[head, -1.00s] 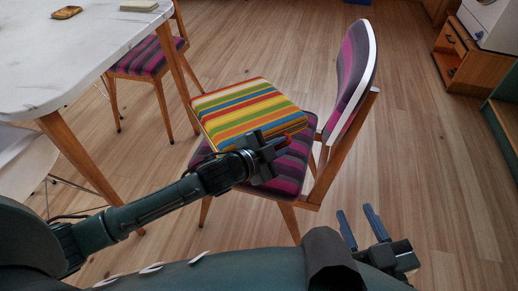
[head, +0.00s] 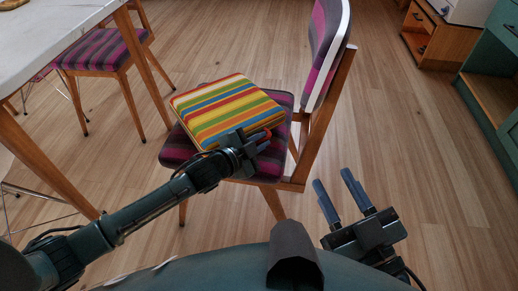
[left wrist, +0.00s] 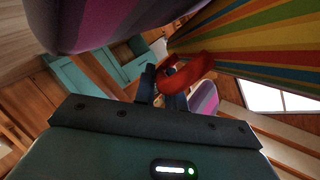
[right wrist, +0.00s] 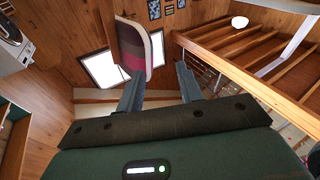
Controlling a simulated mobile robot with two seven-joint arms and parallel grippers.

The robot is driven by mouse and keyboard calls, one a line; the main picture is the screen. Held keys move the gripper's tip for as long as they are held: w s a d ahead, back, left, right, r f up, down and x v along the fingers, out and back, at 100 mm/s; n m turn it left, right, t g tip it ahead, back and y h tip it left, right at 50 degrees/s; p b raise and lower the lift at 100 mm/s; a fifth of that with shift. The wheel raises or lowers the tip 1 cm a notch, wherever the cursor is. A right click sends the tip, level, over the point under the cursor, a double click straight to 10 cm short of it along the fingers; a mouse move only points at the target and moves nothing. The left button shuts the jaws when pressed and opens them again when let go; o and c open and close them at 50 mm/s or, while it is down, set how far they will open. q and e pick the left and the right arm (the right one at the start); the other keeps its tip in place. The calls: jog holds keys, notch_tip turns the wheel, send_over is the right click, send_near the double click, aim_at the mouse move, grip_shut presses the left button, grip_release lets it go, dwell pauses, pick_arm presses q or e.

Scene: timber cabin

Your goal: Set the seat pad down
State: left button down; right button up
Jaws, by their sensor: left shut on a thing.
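The seat pad (head: 225,108) is a square cushion with yellow, red, blue, green and orange stripes. It lies flat over the dark purple striped seat of the chair (head: 178,150); I cannot tell whether it touches the seat. My left gripper (head: 260,141) is at the pad's near right edge, shut on its red strap. The left wrist view shows the red strap (left wrist: 188,73) between the fingers, with the pad's striped face (left wrist: 250,40) above right. My right gripper (head: 338,192) is open and empty, right of the chair and apart from it.
The chair's backrest (head: 325,50) rises on the right of the pad. A white table (head: 45,35) stands at the left, with another striped chair (head: 105,50) behind it. Cabinets (head: 440,35) stand at the upper right. The floor right of the chair is clear.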

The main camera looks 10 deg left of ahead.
pick_arm(q)
jog(key=shift+f, duration=0.85)
jog(key=c, duration=1.5)
grip_release()
jog(key=shift+o, duration=0.2)
pick_arm(e)
jog(key=shift+a+r, duration=0.15)
jog(key=shift+r, duration=0.1)
pick_arm(q)
jog(key=p+v, duration=0.2)
jog(key=v, duration=0.3)
jog(key=shift+s+r, duration=0.1)
jog(key=p+v, duration=0.1)
jog(key=v, duration=0.5)
jog(key=shift+s+a+p, duration=0.25)
jog(key=shift+p, duration=0.15)
pick_arm(e)
jog(key=shift+s+d+f+n, duration=0.2)
jog(key=shift+d+n, duration=0.1)
jog(key=shift+d, duration=0.1)
jog(key=shift+w+r, duration=0.1)
